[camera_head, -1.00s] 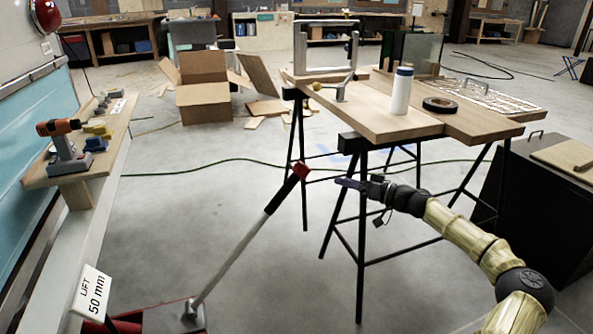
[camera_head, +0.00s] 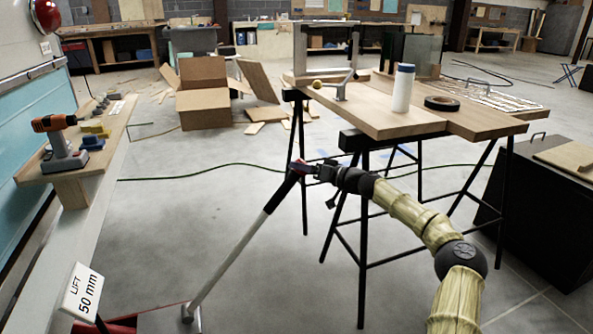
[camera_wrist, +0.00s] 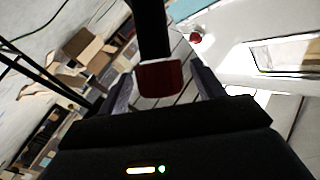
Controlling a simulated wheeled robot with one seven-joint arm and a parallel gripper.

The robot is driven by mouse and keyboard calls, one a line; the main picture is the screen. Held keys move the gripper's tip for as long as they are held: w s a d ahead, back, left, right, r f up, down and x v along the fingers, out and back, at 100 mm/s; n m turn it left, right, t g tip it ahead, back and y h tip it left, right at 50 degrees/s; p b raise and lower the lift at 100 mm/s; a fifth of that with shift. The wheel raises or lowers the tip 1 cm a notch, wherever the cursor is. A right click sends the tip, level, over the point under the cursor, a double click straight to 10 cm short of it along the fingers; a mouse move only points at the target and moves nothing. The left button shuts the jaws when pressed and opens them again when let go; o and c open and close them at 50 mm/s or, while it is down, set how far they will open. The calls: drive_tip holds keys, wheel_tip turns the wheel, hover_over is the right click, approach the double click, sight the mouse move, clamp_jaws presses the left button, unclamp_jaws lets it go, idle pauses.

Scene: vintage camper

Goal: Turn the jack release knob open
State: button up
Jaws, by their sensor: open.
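The jack handle (camera_head: 244,241) is a pale metal pole with a black grip, leaning up and to the right from the red jack (camera_head: 112,326) on the floor. Its red end knob (camera_head: 297,166) is at the top. My gripper (camera_head: 303,168) is at this knob, with its jaws open. In the wrist view the red knob (camera_wrist: 160,78) lies between the two open fingers (camera_wrist: 162,92), with the black grip running up behind it. I cannot tell whether a finger touches the knob. Most of the jack is cut off by the lower frame edge.
A trestle workbench (camera_head: 385,122) with a white bottle (camera_head: 403,88) and a tape roll (camera_head: 442,103) stands behind my arm. A side shelf at left holds an orange drill (camera_head: 60,140). A "LIFT 50 mm" sign (camera_head: 84,293) stands at lower left. The floor between is mostly clear.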

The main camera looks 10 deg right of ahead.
drive_tip(key=shift+x, duration=1.5)
drive_tip(key=c, duration=1)
